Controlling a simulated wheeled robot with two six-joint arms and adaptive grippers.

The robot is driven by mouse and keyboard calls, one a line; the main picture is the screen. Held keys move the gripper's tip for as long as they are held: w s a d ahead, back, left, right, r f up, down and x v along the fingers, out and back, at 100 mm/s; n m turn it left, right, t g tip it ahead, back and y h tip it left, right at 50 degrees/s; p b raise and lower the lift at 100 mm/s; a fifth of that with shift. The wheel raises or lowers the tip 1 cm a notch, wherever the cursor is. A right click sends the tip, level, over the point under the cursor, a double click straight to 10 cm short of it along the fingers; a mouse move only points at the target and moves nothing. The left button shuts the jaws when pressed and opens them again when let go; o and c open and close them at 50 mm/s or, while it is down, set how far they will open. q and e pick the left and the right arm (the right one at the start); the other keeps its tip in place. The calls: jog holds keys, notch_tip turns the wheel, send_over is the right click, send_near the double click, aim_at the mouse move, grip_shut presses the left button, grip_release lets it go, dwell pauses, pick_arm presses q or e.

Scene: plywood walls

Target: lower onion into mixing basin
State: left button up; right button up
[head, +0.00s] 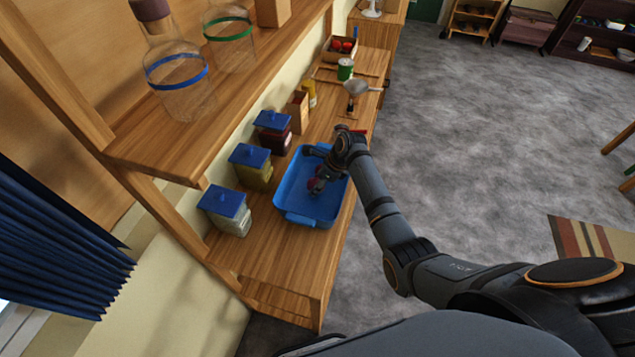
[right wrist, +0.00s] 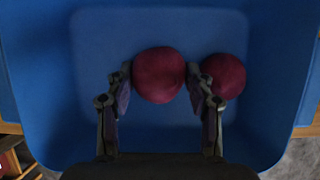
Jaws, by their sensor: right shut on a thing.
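The blue mixing basin (head: 291,190) stands on the wooden counter, and its floor and walls fill most of the right wrist view (right wrist: 85,50). My right gripper (head: 319,181) reaches down inside the basin. In the right wrist view its fingers (right wrist: 158,88) are shut on a round dark red onion (right wrist: 158,75). A second dark red onion (right wrist: 223,76) is in the basin just outside the right finger. I cannot tell whether the held onion touches the basin floor. My left gripper is out of view.
Blue-lidded jars (head: 225,209) line the wall side of the counter (head: 262,248). Beyond the basin are a funnel (head: 356,88), a green can (head: 345,69) and a box with red items (head: 340,50). A shelf (head: 190,130) with glass bottles overhangs the left.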

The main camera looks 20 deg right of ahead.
jog(key=shift+f, duration=0.4)
dwell(0.5)
jog(key=o, duration=1.3)
jog(key=shift+d+r, duration=0.1)
jog(key=shift+r, duration=0.2)
jog(key=v, duration=1.1)
jog(key=shift+s+r, duration=0.15)
jog(key=shift+s, duration=0.05)
